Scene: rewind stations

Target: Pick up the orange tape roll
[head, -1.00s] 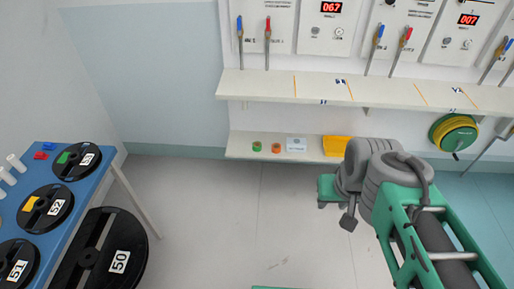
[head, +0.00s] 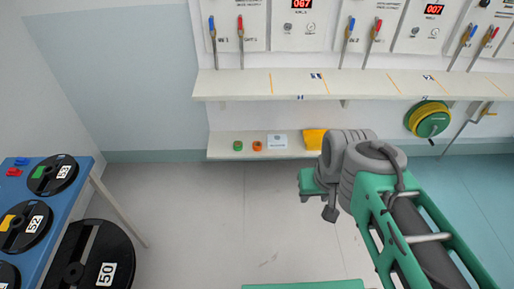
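The orange tape roll (head: 257,146) lies on the low white shelf (head: 226,153) against the far wall, in the head view. A green tape roll (head: 238,146) lies just left of it, a small gap apart. A white labelled card or box (head: 277,142) is just right of it. My gripper (head: 318,200) is in front of the shelf, to the right of the roll and well short of it. It points down and left, and it seems to hold nothing. Its fingers are small and partly hidden, so I cannot tell whether it is open or shut.
A yellow item (head: 315,139) sits farther right on the low shelf, partly behind my arm. A long upper shelf (head: 230,86) overhangs it. A blue table (head: 62,215) with numbered black reels is at left; a large black reel (head: 83,269) stands below. The middle floor is clear.

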